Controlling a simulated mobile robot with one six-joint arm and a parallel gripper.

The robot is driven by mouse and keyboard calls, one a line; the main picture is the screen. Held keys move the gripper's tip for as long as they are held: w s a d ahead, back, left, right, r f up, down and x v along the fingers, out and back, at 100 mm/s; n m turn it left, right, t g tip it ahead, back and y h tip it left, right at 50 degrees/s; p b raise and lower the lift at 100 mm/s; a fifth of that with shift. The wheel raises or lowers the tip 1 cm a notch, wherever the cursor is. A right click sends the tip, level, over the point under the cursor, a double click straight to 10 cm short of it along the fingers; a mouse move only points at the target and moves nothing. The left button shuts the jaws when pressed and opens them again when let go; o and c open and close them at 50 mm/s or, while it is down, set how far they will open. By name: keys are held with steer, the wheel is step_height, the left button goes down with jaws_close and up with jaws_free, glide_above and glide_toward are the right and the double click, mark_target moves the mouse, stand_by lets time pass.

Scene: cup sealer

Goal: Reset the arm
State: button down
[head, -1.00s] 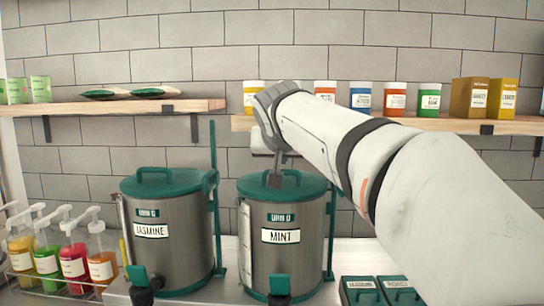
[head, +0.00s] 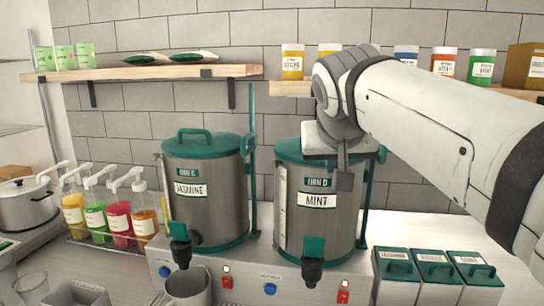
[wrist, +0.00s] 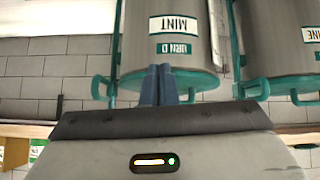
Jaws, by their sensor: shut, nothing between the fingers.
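My gripper (head: 344,178) is shut and empty. In the head view it hangs in front of the upper right of the mint urn (head: 300,228), with my arm reaching in from the right. The mint urn's green lid is on, and my wrist hides part of it. In the wrist view the dark closed fingers (wrist: 159,72) show near the mint urn (wrist: 172,38), which appears upside down. I cannot tell how far the fingertips are from the urn.
The jasmine urn (head: 207,210) stands left, with a metal jug (head: 188,288) below its tap. Syrup pump bottles (head: 118,215) and a pot (head: 27,205) are further left. Green-lidded boxes (head: 436,267) sit right. A shelf (head: 140,74) with goods runs behind.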

steer(key=s+d+f+g, duration=0.1)
steer(key=s+f, duration=0.4)
steer(key=f, duration=0.4)
steer(key=s+f+g+y, duration=0.1)
steer(key=s+f+g, duration=0.1)
steer(key=s+f, duration=0.4)
steer(key=s+d+f+n+g, duration=0.1)
steer(key=s+f, duration=0.4)
steer(key=f, duration=0.8)
steer(key=shift+s+d+g+y, duration=0.2)
steer(key=shift+d+g+y, duration=0.15)
steer(key=shift+g, duration=0.35)
